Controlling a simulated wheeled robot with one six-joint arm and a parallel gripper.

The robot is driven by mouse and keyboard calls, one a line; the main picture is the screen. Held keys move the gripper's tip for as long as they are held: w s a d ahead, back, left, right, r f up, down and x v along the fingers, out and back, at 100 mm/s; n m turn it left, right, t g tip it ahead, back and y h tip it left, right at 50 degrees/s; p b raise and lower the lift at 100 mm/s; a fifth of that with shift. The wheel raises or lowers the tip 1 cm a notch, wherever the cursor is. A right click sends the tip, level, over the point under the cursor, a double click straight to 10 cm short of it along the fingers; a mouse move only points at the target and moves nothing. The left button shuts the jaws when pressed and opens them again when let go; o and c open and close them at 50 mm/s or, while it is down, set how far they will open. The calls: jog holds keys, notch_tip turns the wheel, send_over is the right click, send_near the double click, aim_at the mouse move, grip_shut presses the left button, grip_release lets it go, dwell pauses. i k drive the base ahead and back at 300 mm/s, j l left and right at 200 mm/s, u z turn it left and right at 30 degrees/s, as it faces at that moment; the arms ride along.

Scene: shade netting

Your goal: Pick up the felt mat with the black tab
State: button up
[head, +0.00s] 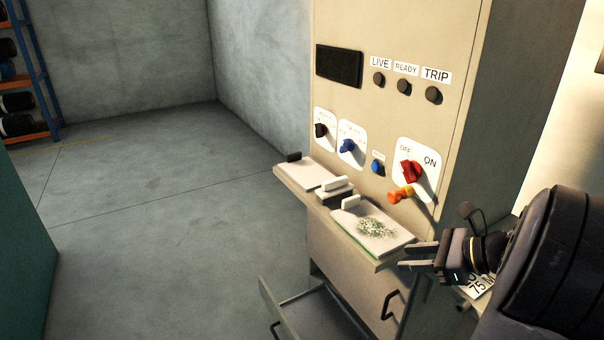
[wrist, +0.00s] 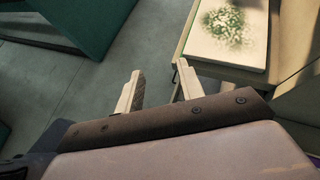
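A pale flat mat (head: 312,175) with a black tab (head: 293,157) lies at the far left end of the cabinet's shelf in the head view. A second pale mat (head: 372,232), with green speckles and a white tab, lies at the near right end; it also shows at the upper right of the wrist view (wrist: 228,35). My gripper (head: 406,256) is open and empty, just off the shelf's near right end. Its parted fingers (wrist: 159,70) show in the wrist view with bare floor between them. The black-tabbed mat is not in the wrist view.
Between the mats sits a small dark block (head: 334,194) with white pieces on top. The shelf (head: 378,264) juts from a beige cabinet with knobs and a red switch (head: 411,170) above. An open drawer (head: 318,312) sticks out below. The floor to the left is clear.

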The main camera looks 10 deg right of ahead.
aim_at(307, 172)
jog(key=i+j+u, duration=0.25)
jog(key=i+j, duration=0.15)
jog(key=i+j+u, duration=0.25)
jog(key=i, duration=0.3)
jog(key=i+z, duration=0.35)
jog(key=i+j+z, duration=0.25)
jog(key=i+z, duration=0.15)
jog(key=i+j+z, duration=0.35)
jog(key=l, duration=0.1)
